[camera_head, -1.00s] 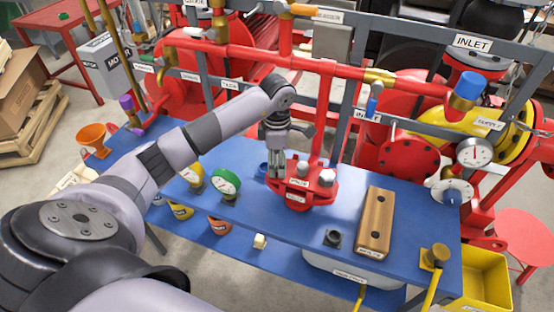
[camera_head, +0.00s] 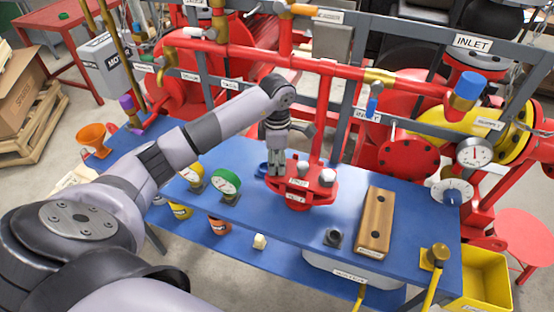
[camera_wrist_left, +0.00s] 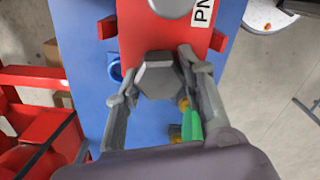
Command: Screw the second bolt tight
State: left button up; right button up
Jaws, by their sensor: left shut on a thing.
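My left gripper (camera_head: 275,162) points down at the left end of the red flanged valve (camera_head: 297,198) on the blue bench. In the left wrist view its fingers (camera_wrist_left: 155,82) are shut on a dark grey hex bolt head (camera_wrist_left: 160,76), one finger on each side. The bolt sits at the end of the red flange (camera_wrist_left: 140,40). In the head view the gripper hides most of this bolt. My right gripper is not in view.
Green (camera_head: 226,182) and yellow (camera_head: 193,173) round parts stand to the left. Red piping (camera_head: 330,68) and a grey frame rise behind.

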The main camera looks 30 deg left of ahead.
pick_arm(q)
jog(key=shift+f+m+b, duration=0.15)
jog(key=shift+m+b, duration=0.8)
jog(key=shift+m, duration=0.05)
jog(key=shift+c, duration=0.4)
jog(key=m+b, duration=0.2)
jog(key=m, duration=0.2)
jog(key=shift+b, duration=0.3)
jog(key=m+b, duration=0.3)
jog(key=m, duration=0.3)
jog(key=shift+m, duration=0.3)
jog(key=shift+m+b, duration=0.55)
jog(key=shift+m, duration=0.55)
jog(key=o, duration=1.3)
